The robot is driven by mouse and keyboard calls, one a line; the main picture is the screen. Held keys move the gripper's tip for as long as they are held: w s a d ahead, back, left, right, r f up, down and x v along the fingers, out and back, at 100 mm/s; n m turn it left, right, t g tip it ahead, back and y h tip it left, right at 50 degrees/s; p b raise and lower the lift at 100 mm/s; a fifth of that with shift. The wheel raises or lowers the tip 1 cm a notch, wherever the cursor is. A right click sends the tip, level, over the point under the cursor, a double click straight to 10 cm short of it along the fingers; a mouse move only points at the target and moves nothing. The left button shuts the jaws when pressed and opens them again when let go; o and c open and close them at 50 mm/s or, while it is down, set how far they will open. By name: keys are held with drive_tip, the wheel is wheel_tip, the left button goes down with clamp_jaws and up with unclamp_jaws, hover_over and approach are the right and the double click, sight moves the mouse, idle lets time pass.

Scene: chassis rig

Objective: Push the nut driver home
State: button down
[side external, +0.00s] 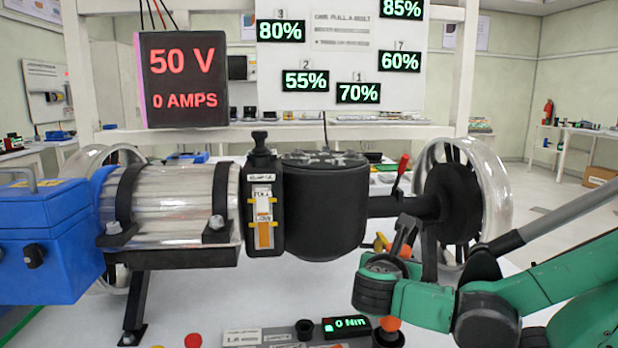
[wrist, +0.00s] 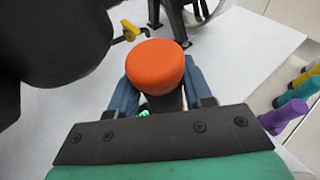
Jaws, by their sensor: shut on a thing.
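In the wrist view, my gripper (wrist: 155,92) has its blue fingers closed on either side of a thick round orange handle (wrist: 155,65), which I take to be the nut driver. The handle's rounded end faces the camera, so its shaft and tip are hidden. In the side view, my gripper (side external: 402,238) is below the dark axle and right of the black motor housing (side external: 322,215). A small patch of orange shows by the fingers there. I cannot tell how far the driver is seated.
A yellow-ended lever (wrist: 129,28) stands just beyond the orange handle. The wheel (side external: 475,195) is right of my gripper. Purple, teal and yellow handles (wrist: 285,115) stand at the right in the wrist view. A blue box (side external: 45,240) is at far left.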

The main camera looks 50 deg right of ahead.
drive_tip(key=shift+f, duration=1)
idle(0.5)
drive_tip(key=shift+c, duration=1.4)
unclamp_jaws()
drive_tip(key=w+a+m+t+y, duration=0.2)
drive_tip(key=a+m+y, duration=0.4)
drive_tip(key=m, duration=0.4)
drive_tip(key=w+a+f+m+t+y, duration=0.1)
drive_tip(key=w+a+m+y, duration=0.3)
drive_tip(key=m, duration=0.6)
drive_tip(key=a+t+y, duration=0.1)
drive_tip(key=a+y, duration=0.1)
drive_tip(key=y, duration=0.1)
drive_tip(key=shift+w+y, duration=0.25)
drive_tip(key=shift+y, duration=0.05)
